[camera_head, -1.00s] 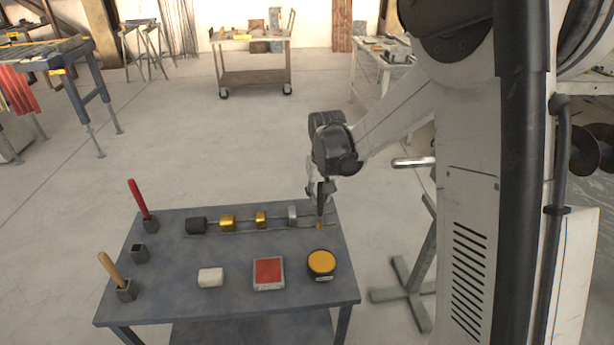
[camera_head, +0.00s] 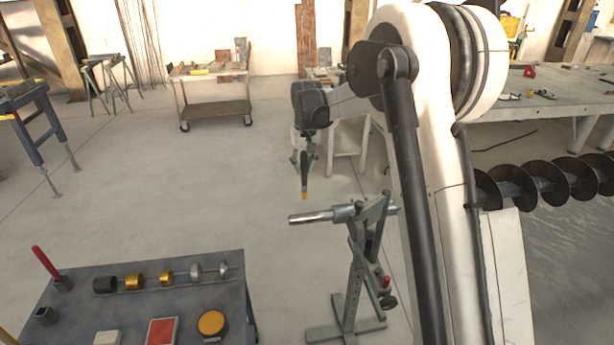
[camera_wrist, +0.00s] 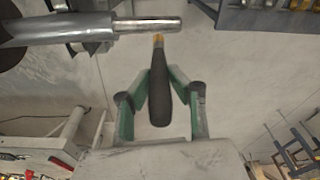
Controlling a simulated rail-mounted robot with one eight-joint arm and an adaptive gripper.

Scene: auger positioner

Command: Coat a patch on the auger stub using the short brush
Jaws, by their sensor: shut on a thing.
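The auger stub (camera_head: 311,217) is a bare silver rod pointing left from a grey stand in the head view. In the wrist view the stub (camera_wrist: 148,26) crosses the top, joined to a thicker grey shaft at left. My gripper (camera_head: 304,165) is shut on the short brush (camera_head: 304,184), which has a dark handle and an orange tip. The brush hangs tip down above the stub in the head view, with a visible gap. In the wrist view the brush (camera_wrist: 159,95) points at the stub, its tip close to the stub's edge; contact cannot be told.
The stand (camera_head: 352,290) holds the stub. The dark screw auger (camera_head: 545,182) lies to the right. The blue-grey table (camera_head: 200,275) at lower left carries an orange-topped round tin (camera_head: 211,323), a red pad (camera_head: 162,331) and several collars on a rod. Floor left of the stub is clear.

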